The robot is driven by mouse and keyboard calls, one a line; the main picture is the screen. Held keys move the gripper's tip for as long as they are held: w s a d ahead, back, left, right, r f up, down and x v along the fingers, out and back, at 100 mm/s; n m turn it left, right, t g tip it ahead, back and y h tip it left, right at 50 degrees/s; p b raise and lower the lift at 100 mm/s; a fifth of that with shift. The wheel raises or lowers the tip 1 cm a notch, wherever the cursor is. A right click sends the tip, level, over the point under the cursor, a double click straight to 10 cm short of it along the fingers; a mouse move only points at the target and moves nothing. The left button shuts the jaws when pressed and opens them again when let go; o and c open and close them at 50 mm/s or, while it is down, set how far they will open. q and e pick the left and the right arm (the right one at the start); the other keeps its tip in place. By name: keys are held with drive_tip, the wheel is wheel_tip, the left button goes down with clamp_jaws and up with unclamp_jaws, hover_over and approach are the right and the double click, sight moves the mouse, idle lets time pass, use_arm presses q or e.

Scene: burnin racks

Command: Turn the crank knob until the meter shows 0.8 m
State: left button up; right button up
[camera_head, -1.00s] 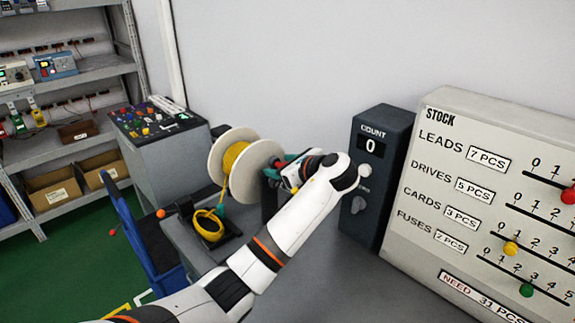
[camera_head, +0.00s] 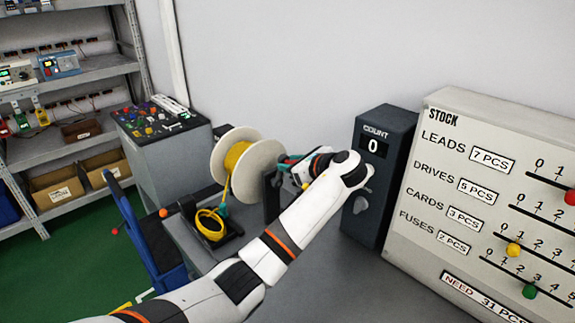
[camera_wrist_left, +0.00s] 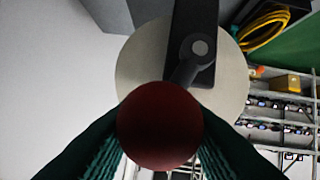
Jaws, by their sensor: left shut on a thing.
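The crank knob (camera_wrist_left: 160,127) is a dark red ball in the left wrist view, between my left gripper's green ribbed fingers. My left gripper (camera_head: 284,164) is shut on it. A dark crank arm (camera_wrist_left: 186,68) runs from behind the knob to a grey hub in front of a pale disc. In the head view, a white-flanged spool (camera_head: 250,168) with yellow wire stands left of my gripper. A dark box marked COUNT (camera_head: 377,146) shows 0. I see no display marked in metres. My right gripper is out of view.
A stock panel (camera_head: 440,172) with coloured sliders stands at right. A grey control desk (camera_head: 170,160) and shelves (camera_head: 95,72) are at left.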

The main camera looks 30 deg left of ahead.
use_arm(q)
drive_tip(key=shift+w+d+f, duration=0.1)
drive_tip(key=shift+w+f, duration=0.05)
drive_tip(key=shift+f, duration=0.05)
drive_tip(key=shift+w+d+f+b, duration=0.25)
drive_tip(key=shift+w+f, duration=0.15)
drive_tip(key=shift+w, duration=0.05)
drive_tip(key=shift+w+d+f+b, duration=0.25)
drive_tip(key=shift+w+f, duration=0.1)
drive_tip(key=shift+w, duration=0.1)
drive_tip(key=shift+a, duration=0.1)
drive_tip(key=shift+w+d+f+b, duration=0.15)
drive_tip(key=shift+w+f+b, duration=0.2)
drive_tip(key=shift+f, duration=0.2)
drive_tip(key=shift+w+d+f+b, duration=0.1)
drive_tip(key=shift+w+f+b, duration=0.2)
drive_tip(key=shift+f, duration=0.25)
